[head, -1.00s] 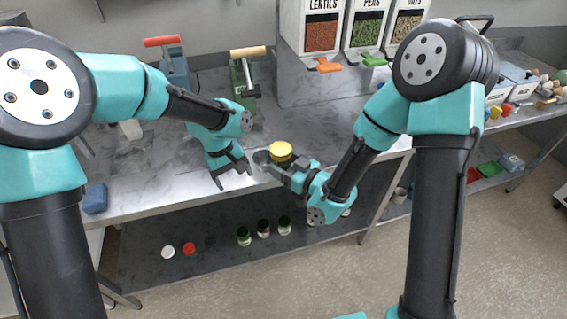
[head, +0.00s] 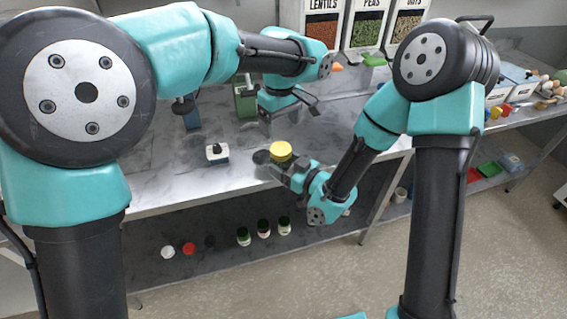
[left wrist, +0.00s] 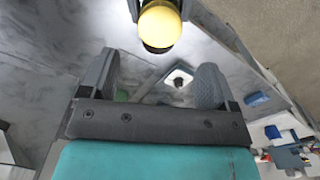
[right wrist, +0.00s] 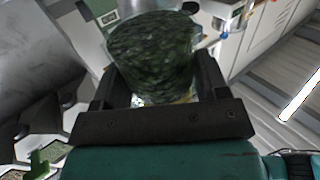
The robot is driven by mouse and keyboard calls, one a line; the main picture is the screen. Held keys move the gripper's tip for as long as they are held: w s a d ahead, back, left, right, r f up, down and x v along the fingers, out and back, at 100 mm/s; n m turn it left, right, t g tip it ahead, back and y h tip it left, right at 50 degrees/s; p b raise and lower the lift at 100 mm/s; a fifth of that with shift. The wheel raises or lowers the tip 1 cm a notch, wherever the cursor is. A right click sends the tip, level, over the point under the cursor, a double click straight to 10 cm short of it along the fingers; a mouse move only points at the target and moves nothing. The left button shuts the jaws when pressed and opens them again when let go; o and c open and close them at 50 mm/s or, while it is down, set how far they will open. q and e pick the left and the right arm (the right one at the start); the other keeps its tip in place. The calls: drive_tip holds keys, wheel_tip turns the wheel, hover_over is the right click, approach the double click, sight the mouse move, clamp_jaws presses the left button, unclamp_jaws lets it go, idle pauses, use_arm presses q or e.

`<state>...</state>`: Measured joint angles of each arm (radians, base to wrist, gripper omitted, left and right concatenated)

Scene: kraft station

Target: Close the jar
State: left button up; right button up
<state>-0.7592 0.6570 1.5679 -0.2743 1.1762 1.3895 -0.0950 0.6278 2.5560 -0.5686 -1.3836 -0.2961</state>
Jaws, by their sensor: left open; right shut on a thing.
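A jar with a yellow lid (head: 281,148) on its top is near the counter's front edge in the head view. My right gripper (head: 270,160) is shut on the jar. In the right wrist view the clear jar (right wrist: 152,50) with dark green contents fills the space between the fingers, and a bit of yellow shows at its lower edge. Whether the lid is tight cannot be told. My left gripper (head: 290,110) is open and empty, above and behind the jar. The yellow lid also shows in the left wrist view (left wrist: 160,27), beyond the left fingertips (left wrist: 155,78).
A small white-and-blue block with a black knob (head: 217,153) stands on the counter (head: 175,185) left of the jar. Dispensers of lentils, peas and oats (head: 365,25) stand at the back. Several small jars and lids (head: 263,228) sit on the lower shelf.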

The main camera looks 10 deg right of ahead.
sight(281, 148)
use_arm(q)
drive_tip(key=shift+f, duration=4)
